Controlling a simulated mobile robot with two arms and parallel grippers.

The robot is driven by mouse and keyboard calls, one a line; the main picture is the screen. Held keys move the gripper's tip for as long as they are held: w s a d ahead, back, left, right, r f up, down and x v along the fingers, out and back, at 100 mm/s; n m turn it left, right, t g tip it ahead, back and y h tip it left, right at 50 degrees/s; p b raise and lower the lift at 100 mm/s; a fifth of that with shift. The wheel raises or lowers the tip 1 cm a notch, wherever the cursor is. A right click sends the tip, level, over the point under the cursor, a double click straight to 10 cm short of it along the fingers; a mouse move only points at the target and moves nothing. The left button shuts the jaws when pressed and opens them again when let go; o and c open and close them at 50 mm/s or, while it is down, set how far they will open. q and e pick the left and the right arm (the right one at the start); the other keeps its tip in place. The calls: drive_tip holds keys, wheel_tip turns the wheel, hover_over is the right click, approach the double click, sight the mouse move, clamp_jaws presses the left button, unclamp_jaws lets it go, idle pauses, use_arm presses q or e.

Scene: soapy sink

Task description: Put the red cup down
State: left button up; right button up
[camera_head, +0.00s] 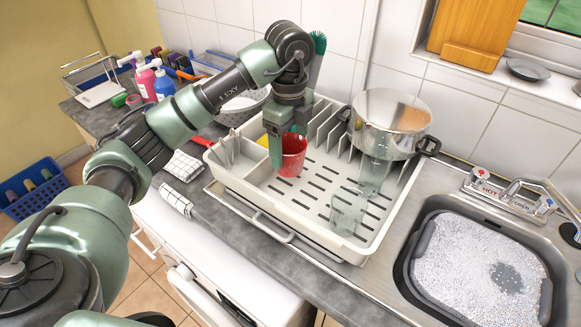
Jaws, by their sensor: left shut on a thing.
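The red cup (291,160) is upright in the white dish rack (262,203), towards its left side, beside the cutlery compartment. My left gripper (281,146) points down at the cup and is shut on it, with a finger at its left rim. Part of the cup's rim is hidden by the gripper. Whether the cup's base touches the rack floor I cannot tell. My right gripper is not in view.
A steel pot (388,122) stands at the rack's right rear. Clear glasses (347,212) stand in the rack's right part. Cutlery (232,150) is left of the cup. A sink with suds (470,270) lies to the right. Slotted rack floor in front of the cup is free.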

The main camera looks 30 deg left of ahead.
sight(289, 167)
use_arm(q)
wheel_tip(289, 167, down, 6)
drive_tip(key=shift+r+p, duration=0.1)
drive_tip(key=shift+p, duration=0.6)
drive_tip(key=shift+f, duration=0.25)
drive_tip(key=shift+f, duration=0.15)
drive_tip(key=o, duration=1.7)
drive_tip(key=shift+r, duration=0.2)
